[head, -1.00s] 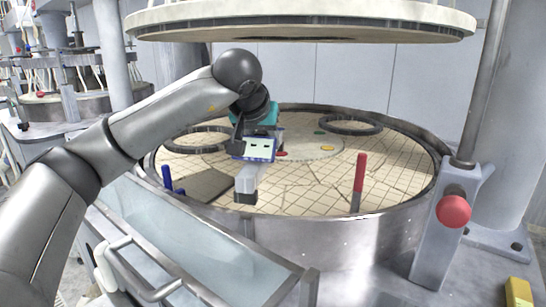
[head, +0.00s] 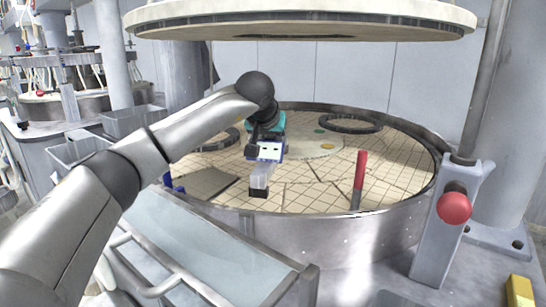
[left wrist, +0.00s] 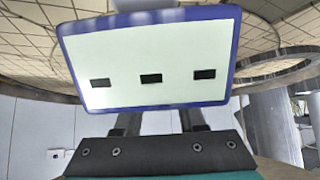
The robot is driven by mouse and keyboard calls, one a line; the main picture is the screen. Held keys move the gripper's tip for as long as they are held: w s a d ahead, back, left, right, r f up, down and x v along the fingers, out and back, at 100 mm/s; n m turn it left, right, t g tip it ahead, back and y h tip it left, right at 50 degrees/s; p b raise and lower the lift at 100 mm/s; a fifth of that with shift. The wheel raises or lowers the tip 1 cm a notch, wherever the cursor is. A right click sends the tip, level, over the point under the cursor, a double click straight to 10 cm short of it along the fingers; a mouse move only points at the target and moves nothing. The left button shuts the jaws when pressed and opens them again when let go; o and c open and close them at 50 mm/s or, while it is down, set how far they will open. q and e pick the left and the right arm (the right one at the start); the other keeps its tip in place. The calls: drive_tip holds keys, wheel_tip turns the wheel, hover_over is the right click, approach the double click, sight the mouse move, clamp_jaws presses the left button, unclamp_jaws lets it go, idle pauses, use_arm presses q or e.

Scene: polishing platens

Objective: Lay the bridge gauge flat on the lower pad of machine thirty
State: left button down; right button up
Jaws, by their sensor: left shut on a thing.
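The bridge gauge (head: 270,151) is a white panel with a blue rim and dark slots. A pale block with a black end (head: 259,191) sticks out from it toward me. The panel fills the upper middle of the left wrist view (left wrist: 150,58). My left gripper (head: 262,137) is shut on the gauge and holds it over the lower pad (head: 315,190), a tan, cracked, gridded disc inside a round metal rim. I cannot tell whether the black end touches the pad. My right gripper is not in view.
The upper platen (head: 300,22) hangs above the pad. A red upright handle (head: 360,172) stands at the pad's front right, and a dark square plate (head: 208,182) lies at its left. Dark rings (head: 350,124) lie toward the back. A red knob (head: 454,208) sits outside the rim.

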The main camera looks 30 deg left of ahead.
use_arm(q)
wheel_tip(320, 180, down, 3)
drive_tip(key=shift+r+b, duration=0.1)
drive_tip(key=shift+b, duration=0.2)
drive_tip(key=shift+r, duration=0.1)
drive_tip(key=c, duration=0.9)
unclamp_jaws()
drive_tip(key=shift+f, duration=0.25)
drive_tip(key=o, duration=0.4)
drive_tip(key=shift+r, duration=0.1)
